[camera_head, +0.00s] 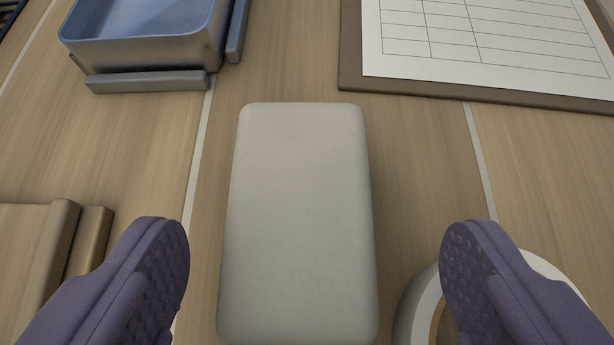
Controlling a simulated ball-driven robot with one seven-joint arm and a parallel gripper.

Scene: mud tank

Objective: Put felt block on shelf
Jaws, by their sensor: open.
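A pale grey-white rounded block, which looks like the felt block (300,220), lies flat on the wooden surface in the middle of the view. My gripper (315,250) is open, with one purple textured finger to the left of the block's near part and one to the right. Gaps show between both fingers and the block, and nothing is held. I cannot tell how high the fingertips are above the surface. No separate shelf can be made out.
A blue-lined metal tray (140,50) stands at the back left. A clipboard with a ruled sheet (500,40) lies at the back right. A round white-rimmed thing (545,268) is partly behind the right finger. Brown wooden pieces (35,250) lie at the left edge.

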